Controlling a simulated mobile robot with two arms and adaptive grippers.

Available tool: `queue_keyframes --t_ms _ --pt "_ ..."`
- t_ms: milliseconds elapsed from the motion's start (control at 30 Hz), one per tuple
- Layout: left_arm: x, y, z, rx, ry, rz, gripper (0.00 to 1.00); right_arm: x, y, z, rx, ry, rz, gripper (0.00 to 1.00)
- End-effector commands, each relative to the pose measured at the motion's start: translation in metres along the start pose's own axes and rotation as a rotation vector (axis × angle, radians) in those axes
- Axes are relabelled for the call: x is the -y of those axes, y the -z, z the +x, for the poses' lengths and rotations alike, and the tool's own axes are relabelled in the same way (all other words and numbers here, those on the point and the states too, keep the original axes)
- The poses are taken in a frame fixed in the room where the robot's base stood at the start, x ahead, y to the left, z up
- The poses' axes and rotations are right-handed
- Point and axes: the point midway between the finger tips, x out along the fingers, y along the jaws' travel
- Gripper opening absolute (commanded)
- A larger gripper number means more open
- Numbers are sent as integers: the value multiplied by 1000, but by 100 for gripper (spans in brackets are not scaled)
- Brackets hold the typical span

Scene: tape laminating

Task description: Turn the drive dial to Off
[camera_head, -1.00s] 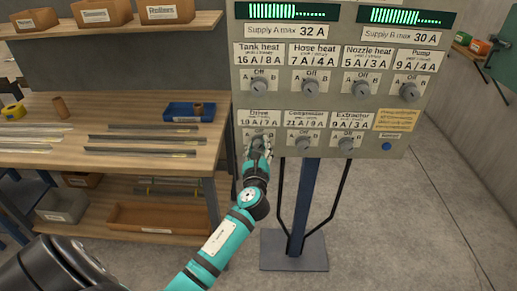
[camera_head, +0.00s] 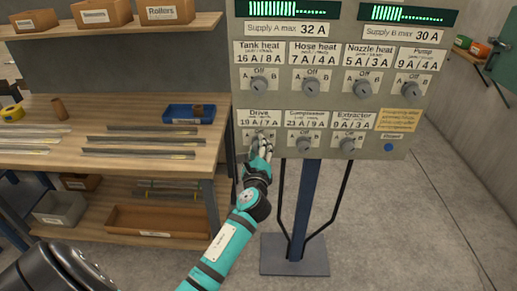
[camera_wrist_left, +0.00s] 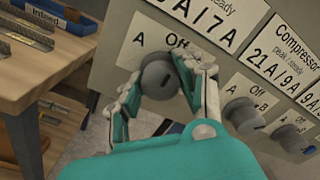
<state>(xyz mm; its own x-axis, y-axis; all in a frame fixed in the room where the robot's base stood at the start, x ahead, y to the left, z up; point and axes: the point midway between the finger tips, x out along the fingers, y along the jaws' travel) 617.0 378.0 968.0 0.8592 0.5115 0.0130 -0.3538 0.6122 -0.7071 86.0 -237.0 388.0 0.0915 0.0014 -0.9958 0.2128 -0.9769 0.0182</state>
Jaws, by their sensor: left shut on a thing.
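The grey drive dial (camera_wrist_left: 158,78) is on the lower row of the control panel (camera_head: 424,100), at its left end under the Drive label (camera_head: 258,119). My left gripper (camera_head: 260,146) reaches up to it from below. In the left wrist view, its two fingers lie on either side of the dial and are shut on it. A, Off and B are printed around the dial. Its dark slot is tilted in the wrist view, and I cannot tell for sure which mark it points to. The fingers hide part of the dial in the head view. My right gripper is not in view.
The compressor dial (camera_wrist_left: 245,115) sits close to the right of the left gripper. Other dials, a blue button (camera_head: 388,147) and two green bar displays (camera_head: 290,10) are on the panel. A wooden workbench (camera_head: 70,104) stands at left. The floor at right is clear.

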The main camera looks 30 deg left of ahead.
Motion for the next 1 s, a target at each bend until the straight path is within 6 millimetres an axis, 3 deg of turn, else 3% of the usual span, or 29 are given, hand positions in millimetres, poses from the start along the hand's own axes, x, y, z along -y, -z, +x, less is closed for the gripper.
queue_keyframes --t_ms 267,300,500,800,1000 --pt "0 0 0 -1 -1 -1 3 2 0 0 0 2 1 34" --pt "0 0 0 -1 -1 -1 36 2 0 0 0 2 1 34" --pt "0 0 0 -1 0 0 59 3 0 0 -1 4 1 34" --pt "0 1 -3 -1 -1 1 59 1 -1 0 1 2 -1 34" --pt "-1 2 -32 -4 -1 0 59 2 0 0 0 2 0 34"
